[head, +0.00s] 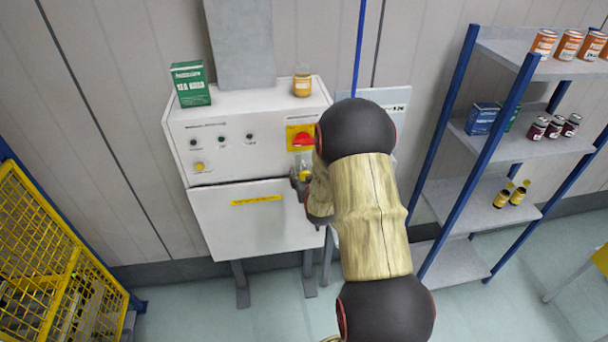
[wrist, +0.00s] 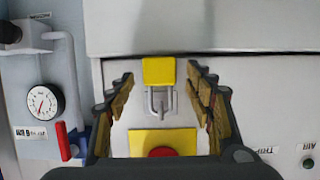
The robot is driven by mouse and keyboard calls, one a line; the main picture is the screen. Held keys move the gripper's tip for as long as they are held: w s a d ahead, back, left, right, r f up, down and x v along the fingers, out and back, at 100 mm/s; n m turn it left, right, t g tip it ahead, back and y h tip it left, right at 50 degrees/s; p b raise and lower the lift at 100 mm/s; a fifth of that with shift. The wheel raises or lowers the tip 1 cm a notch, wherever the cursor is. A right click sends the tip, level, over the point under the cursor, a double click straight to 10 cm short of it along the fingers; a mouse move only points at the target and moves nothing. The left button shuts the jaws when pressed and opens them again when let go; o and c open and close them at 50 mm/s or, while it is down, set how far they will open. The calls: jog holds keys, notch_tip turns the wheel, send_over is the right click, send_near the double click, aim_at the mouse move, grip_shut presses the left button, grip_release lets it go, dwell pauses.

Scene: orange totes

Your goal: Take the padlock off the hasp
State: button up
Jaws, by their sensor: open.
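The padlock has a yellow body (wrist: 158,70) and a grey shackle (wrist: 158,98). In the wrist view it appears upside down, with its shackle through the hasp (wrist: 170,103) on the cabinet front. My gripper (wrist: 163,80) is open, with one finger on each side of the padlock in that view and visible gaps between. How far the fingertips reach in depth is hard to tell. In the head view my gripper (head: 300,181) is at the cabinet front, below the red switch, and partly hides the yellow padlock (head: 304,175).
The red switch (head: 303,139) on its yellow plate sits close to the hasp. A green box (head: 190,84) and an amber jar (head: 302,83) stand on the white cabinet (head: 250,104). A gauge (wrist: 44,101) and a red-handled pipe (wrist: 63,140) are beside it. Shelves (head: 455,186) stand to the right.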

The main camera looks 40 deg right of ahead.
jog(key=shift+c, duration=0.7)
jog(key=c, duration=1.1)
